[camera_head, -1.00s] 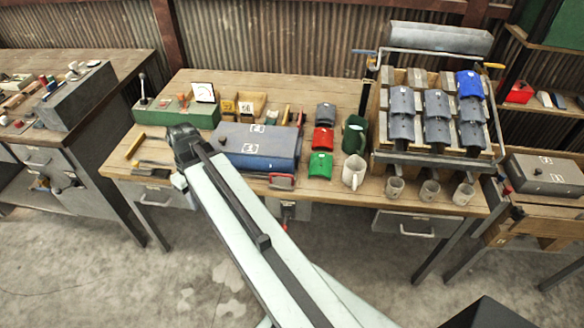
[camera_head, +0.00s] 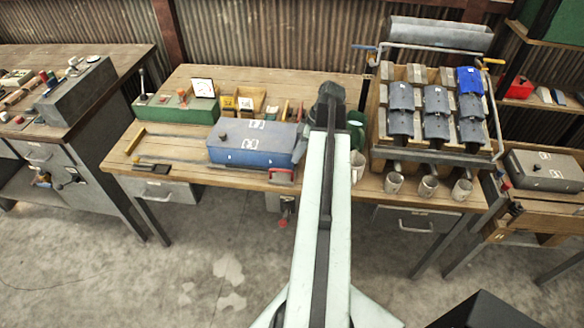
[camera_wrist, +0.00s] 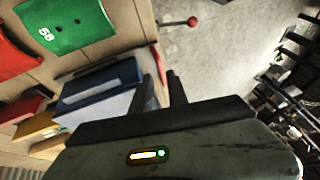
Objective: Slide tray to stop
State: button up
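A sloped wooden rack (camera_head: 381,128) in a metal frame stands at the bench's right end and bears several dark curved pieces (camera_head: 401,97) and one blue piece (camera_head: 469,80). I cannot tell whether this rack is the tray, and no stop is clearly identifiable. My gripper (camera_head: 328,98) is over the middle of the bench, left of the rack and right of the blue case (camera_head: 240,155). In the wrist view my gripper's two dark fingers (camera_wrist: 163,88) show a narrow gap with nothing held between them. In the head view the fingertips are hard to make out.
A red-handled clamp (camera_head: 281,175) is at the front edge.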

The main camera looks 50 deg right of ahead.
jog(key=b+x, duration=0.4)
jog(key=x, duration=0.2)
jog(key=shift+f, duration=0.1)
grip_shut()
jog(key=shift+w+d, duration=0.15)
dwell(1.0)
